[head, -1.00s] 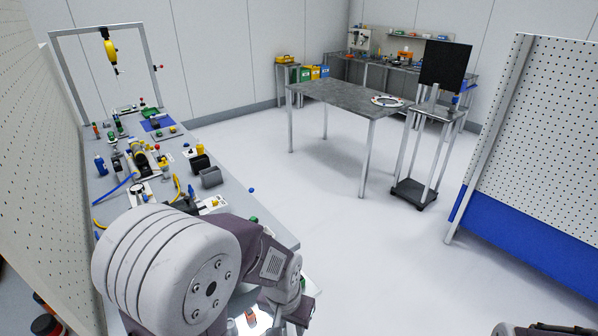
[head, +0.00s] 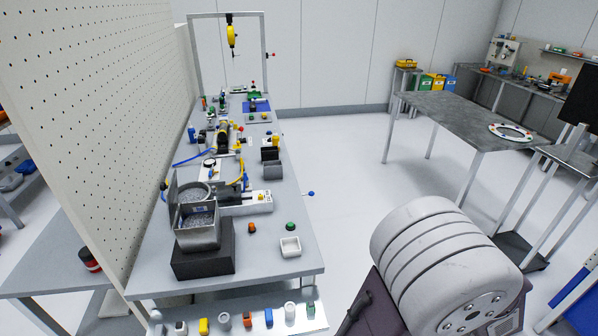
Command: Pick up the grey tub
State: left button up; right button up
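Two small open grey bins stand on the long left bench: a dark grey one (head: 270,154) and a lighter grey tub (head: 273,171) just in front of it, near the bench's right edge. A larger square grey metal container (head: 197,238) stands on a dark block (head: 203,262) closer to me, with grey material inside. I cannot tell for certain which is the grey tub of the task; the lighter bin fits the name. Neither gripper shows. Only a thick pale joint of one of my arms is in view at the lower right, away from the bench.
The bench (head: 300,262) holds a small white tray (head: 290,247), a green knob (head: 290,226), an orange piece (head: 252,228) and several fixtures. A pegboard (head: 85,110) walls its left side. A grey table (head: 450,112) stands right; floor between is clear.

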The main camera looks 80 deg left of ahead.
aim_at(272, 170)
jog(key=i+j+u, duration=0.15)
jog(key=i+u, duration=0.75)
jog(key=i+l+u, duration=0.2)
jog(key=i+u, duration=0.25)
jog(key=i, duration=0.15)
jog(key=i+l+u, duration=0.45)
jog(key=i+j+u, duration=0.2)
jog(key=u, duration=0.25)
jog(key=i+j+u, duration=0.1)
jog(key=i+u, duration=0.2)
jog(key=u, duration=0.15)
jog(key=i+u, duration=0.25)
jog(key=u, duration=0.2)
jog(key=i+u, duration=0.25)
jog(key=u, duration=0.15)
jog(key=i+l+u, duration=0.25)
jog(key=u, duration=0.2)
jog(key=i+l+u, duration=0.25)
jog(key=u, duration=0.2)
jog(key=i+l+u, duration=0.15)
jog(key=l+u, duration=0.15)
jog(key=u, duration=0.15)
jog(key=i+u, duration=0.25)
jog(key=u, duration=0.2)
jog(key=i+u, duration=0.4)
jog(key=k+l, duration=0.05)
jog(key=k, duration=0.05)
